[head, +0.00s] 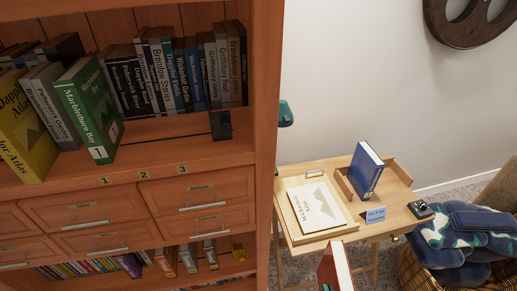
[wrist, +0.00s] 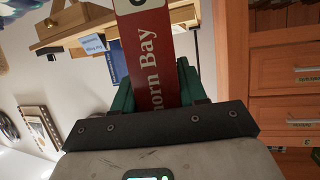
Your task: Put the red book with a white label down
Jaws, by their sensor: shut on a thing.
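The red book (head: 337,268) shows at the bottom middle of the head view, upright in front of the small wooden table (head: 375,229), its lower part cut off by the frame edge. In the wrist view the red spine (wrist: 146,52) fills the top middle, with part of a white label at the top and the letters "horn Bay". My gripper (wrist: 155,85) has green fingers on either side of the book and is shut on it. The book is held in the air, apart from the table as far as I can see.
The table bears a tray (head: 294,208) with a white atlas (head: 320,204), a blue book (head: 366,172) standing in a wooden holder (head: 400,172), and a blue card (head: 375,214). A tall bookcase (head: 265,120) stands left. A basket (head: 408,266) with blue fabric is at right.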

